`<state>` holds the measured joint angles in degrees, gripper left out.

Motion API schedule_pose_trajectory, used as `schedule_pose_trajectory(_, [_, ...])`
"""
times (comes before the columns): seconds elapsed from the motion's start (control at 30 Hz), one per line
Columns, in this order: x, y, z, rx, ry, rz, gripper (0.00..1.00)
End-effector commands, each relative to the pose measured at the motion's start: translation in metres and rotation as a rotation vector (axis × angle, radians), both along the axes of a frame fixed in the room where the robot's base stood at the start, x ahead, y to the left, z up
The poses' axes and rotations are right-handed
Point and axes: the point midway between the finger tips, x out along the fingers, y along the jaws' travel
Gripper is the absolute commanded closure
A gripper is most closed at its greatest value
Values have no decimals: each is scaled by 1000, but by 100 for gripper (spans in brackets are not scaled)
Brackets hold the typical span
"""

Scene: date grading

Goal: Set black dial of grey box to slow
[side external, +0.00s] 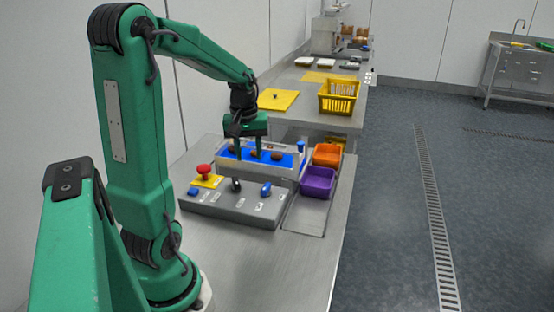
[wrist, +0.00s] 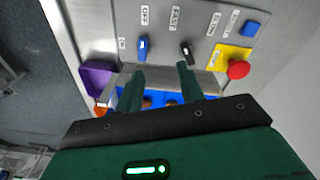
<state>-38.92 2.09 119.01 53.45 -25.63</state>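The grey box (side external: 228,207) has a sloped top with a black dial (side external: 236,185) near its middle and a blue dial (side external: 265,189) to its right. My gripper (side external: 247,157) is open and empty, above the blue tray behind the box. In the wrist view its fingertips (wrist: 160,68) are apart, clear of both dials.
A red mushroom button (side external: 204,170) on a yellow plate and a blue button (side external: 193,191) are on the box's left. The blue tray (side external: 288,160) holds brown dates. Orange (side external: 327,154) and purple (side external: 318,182) bins stand right. The bench front (side external: 265,262) is clear.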

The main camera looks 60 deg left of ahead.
Motion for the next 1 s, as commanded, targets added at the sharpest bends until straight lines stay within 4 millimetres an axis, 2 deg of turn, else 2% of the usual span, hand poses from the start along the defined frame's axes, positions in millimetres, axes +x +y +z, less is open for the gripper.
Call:
schedule_pose_trajectory(0.03, [-4, 14, -9, -16, 17, 55, 62])
schedule_pose_trajectory(0.1, [-8, 30, -18, -31, 31, 119, 62])
schedule_pose_trajectory(0.2, [-14, 47, -29, -50, 49, 192, 62])
schedule_pose_trajectory(0.33, [-20, 61, -38, -64, 61, 251, 62])
schedule_pose_trajectory(0.77, [-22, 65, -46, -70, 66, 271, 62])
schedule_pose_trajectory(1.0, [-22, 64, -68, -72, 68, 270, 62])
